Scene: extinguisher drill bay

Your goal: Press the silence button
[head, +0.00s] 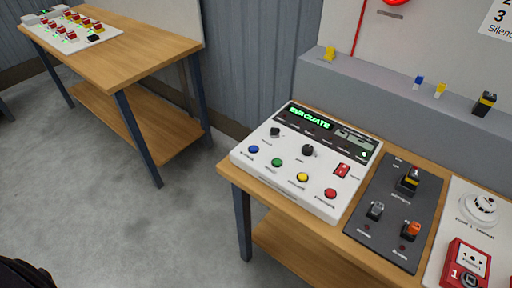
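The white control panel (318,172) sits on the wooden table at right of centre. Its lit green display (311,118) reads EVACUATE. Along its front edge are a blue button (253,149), a green button (277,162), a yellow button (302,177) and a red button (330,193). The small labels under them are too small to read, so I cannot tell which is the silence button. Two black knobs and a red switch (342,170) sit above the buttons. Neither gripper shows; a dark shape at the bottom left corner is too cut off to tell.
A dark switch plate (382,243) and a white board with a detector (480,207) and a red call point (466,265) lie to the panel's right. A grey ledge (380,95) runs behind. Another wooden table (135,58) stands back left; open floor lies between.

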